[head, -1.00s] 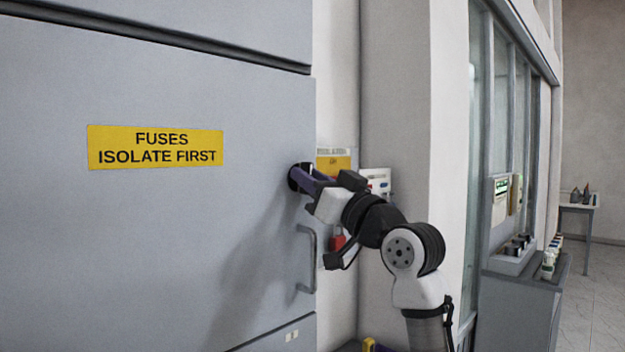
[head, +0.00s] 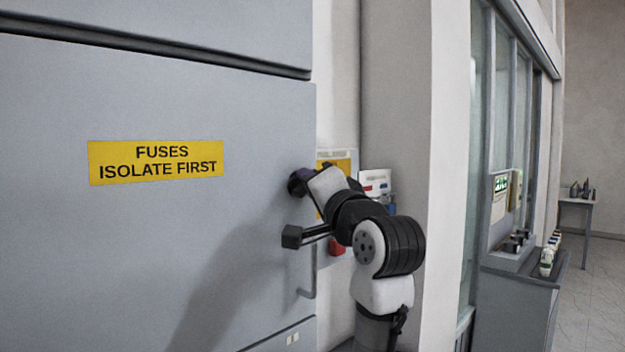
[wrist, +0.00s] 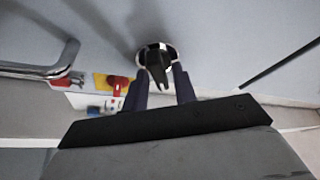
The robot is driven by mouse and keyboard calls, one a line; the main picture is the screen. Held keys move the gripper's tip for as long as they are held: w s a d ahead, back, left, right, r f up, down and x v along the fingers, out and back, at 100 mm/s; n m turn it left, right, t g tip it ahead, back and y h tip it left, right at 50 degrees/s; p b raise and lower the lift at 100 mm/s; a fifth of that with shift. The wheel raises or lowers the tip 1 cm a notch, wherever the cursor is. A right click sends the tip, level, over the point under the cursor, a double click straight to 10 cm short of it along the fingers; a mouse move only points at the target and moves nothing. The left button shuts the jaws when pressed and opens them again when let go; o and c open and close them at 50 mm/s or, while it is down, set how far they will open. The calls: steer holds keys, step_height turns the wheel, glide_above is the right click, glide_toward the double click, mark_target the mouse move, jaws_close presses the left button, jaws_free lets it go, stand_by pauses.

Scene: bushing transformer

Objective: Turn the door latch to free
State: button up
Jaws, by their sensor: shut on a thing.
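The door latch is a dark knob in a round bright collar near the right edge of the grey cabinet door (head: 150,240). In the wrist view the latch (wrist: 157,62) shows its dark grip between my two fingers. In the head view my gripper (head: 303,184) is pressed up to the latch and hides most of it. My gripper (wrist: 160,88) is shut on the latch's grip, one finger on each side. The latch's exact angle is hard to tell.
A bar door handle (head: 309,270) sits just below the latch; it also shows in the wrist view (wrist: 35,70). A yellow sign (head: 156,161) is on the door. A red item (head: 337,246) hangs behind my arm. A counter (head: 520,285) stands at right.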

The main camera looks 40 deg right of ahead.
steer(key=m+g, duration=0.1)
steer(key=m, duration=0.2)
steer(key=m+g, duration=0.1)
steer(key=m, duration=0.2)
steer(key=shift+m+g, duration=0.3)
steer(key=shift+m, duration=0.1)
stand_by(0.4)
steer(key=o, duration=0.6)
steer(key=shift+o, duration=0.2)
steer(key=b+v, duration=0.5)
steer(key=v, duration=0.8)
steer(key=shift+s+a+b, duration=0.25)
steer(key=shift+s+b, duration=0.05)
steer(key=shift+s, duration=0.05)
